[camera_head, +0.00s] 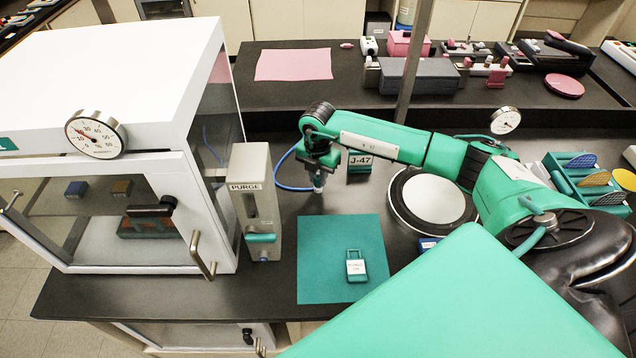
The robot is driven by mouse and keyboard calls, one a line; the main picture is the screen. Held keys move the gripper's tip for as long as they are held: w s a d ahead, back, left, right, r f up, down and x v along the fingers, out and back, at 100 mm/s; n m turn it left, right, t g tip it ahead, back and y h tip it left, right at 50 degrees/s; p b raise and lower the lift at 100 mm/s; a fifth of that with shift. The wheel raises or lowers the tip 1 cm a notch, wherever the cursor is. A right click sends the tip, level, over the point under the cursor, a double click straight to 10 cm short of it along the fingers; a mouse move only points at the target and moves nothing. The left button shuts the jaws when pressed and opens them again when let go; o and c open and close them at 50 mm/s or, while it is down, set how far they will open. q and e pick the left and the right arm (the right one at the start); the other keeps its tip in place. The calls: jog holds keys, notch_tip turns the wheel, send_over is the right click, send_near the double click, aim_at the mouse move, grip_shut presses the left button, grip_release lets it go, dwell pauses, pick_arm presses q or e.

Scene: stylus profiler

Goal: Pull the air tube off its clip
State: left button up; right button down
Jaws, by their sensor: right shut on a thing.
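The thin blue air tube (281,165) curves out from behind the purge unit (256,200) toward my right gripper (318,186). My right gripper points down over the dark bench and is shut on the tube near its end. The fingers cover the held part, and I cannot make out the clip, so I cannot tell whether tube and clip are touching. My left gripper is not in view.
A white cabinet (110,75) with a round gauge (95,134) stands at left. A teal mat (325,235) bearing a small tagged padlock-like item (355,265) lies in front. A J-47 sign (360,162) and a round plate (433,197) are right of the gripper.

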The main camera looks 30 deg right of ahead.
aim_at(318, 176)
jog(key=shift+r, duration=0.3)
jog(key=shift+r+p, duration=1.1)
jog(key=shift+r, duration=0.6)
jog(key=shift+r, duration=0.1)
jog(key=shift+r+p, duration=1.5)
jog(key=shift+r, duration=0.95)
jog(key=shift+s+f, duration=0.1)
jog(key=shift+f, duration=0.05)
